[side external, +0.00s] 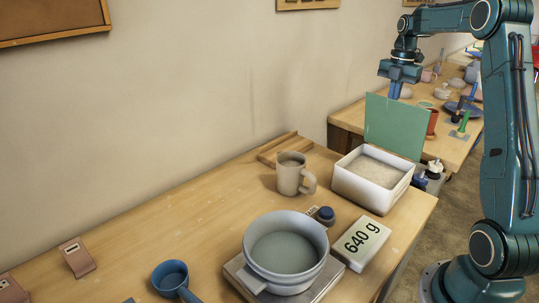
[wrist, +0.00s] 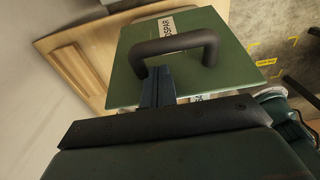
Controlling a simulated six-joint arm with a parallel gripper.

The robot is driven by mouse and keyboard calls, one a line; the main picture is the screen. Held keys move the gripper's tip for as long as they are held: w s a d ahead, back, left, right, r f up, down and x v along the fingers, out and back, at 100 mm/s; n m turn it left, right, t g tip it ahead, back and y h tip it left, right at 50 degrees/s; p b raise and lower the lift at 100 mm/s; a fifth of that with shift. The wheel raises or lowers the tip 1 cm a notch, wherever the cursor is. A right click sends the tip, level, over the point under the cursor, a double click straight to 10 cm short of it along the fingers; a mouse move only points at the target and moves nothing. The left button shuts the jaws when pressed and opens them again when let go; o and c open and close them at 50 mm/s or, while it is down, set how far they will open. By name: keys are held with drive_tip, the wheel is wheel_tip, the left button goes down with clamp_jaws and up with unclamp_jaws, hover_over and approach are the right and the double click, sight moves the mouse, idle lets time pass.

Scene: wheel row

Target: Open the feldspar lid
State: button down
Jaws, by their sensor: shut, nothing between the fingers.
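The feldspar lid is a green square panel (side external: 394,126), standing nearly upright along the far edge of a white box (side external: 371,188). The box is open and pale powder (side external: 370,170) shows inside. In the wrist view the lid (wrist: 125,72) has a black bar handle (wrist: 180,43) and a white label, partly hidden, ending in "SPAR". My gripper (side external: 394,95) is behind the lid's top edge in the side view. Its blue fingers (wrist: 158,72) are shut and empty, close to the handle's left leg; I cannot tell whether they touch it.
A beige mug (side external: 291,174), a pot (side external: 285,250) on a scale and a "640 g" sign (side external: 361,241) are on the near table. A blue ladle (side external: 171,276) lies at the front. Behind the lid, a second table (side external: 349,118) carries several pots and tools.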

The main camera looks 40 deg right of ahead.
drive_tip(key=a+f+h, duration=0.1)
drive_tip(key=a+f, duration=0.4)
drive_tip(key=a, duration=0.4)
drive_tip(key=a+f+h, duration=0.1)
drive_tip(key=a+f, duration=0.5)
drive_tip(key=a, duration=0.3)
drive_tip(key=s+a+r+m, duration=0.1)
drive_tip(key=s+r+m, duration=0.1)
drive_tip(key=r+m, duration=0.6)
drive_tip(key=s+a+r+m+t, duration=0.1)
drive_tip(key=s+r+m, duration=0.1)
drive_tip(key=r+m, duration=0.6)
drive_tip(key=shift+s+r+m, duration=0.25)
drive_tip(key=shift+s+m, duration=0.05)
drive_tip(key=shift+m, duration=0.8)
idle(0.4)
